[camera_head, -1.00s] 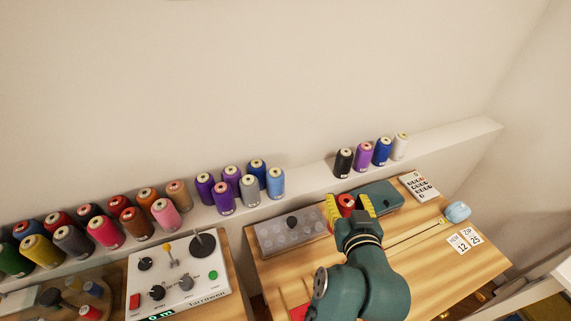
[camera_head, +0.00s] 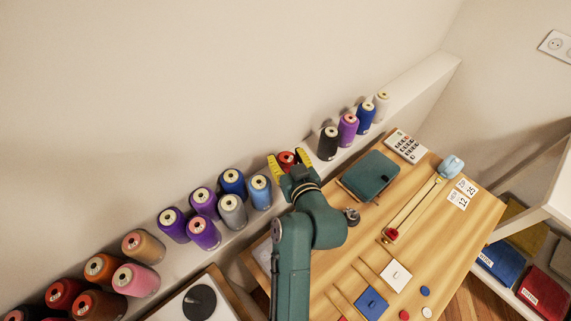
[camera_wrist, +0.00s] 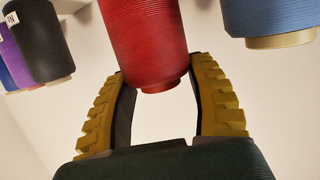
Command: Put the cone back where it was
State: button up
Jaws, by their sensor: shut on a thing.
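The red thread cone (camera_head: 287,160) is between the yellow-padded fingers of my gripper (camera_head: 289,163) in the head view. My gripper is shut on it. The cone is at the wall shelf, in the gap between the light blue cone (camera_head: 260,191) and the black cone (camera_head: 328,143).
The shelf (camera_head: 415,85) also bears purple (camera_head: 347,129), blue (camera_head: 366,115) and white (camera_head: 382,101) cones on the right, and several cones on the left.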

jog(key=shift+f, duration=0.95)
jog(key=shift+f, duration=0.2)
jog(key=o, duration=0.9)
jog(key=shift+o, duration=0.2)
jog(key=shift+r, duration=0.15)
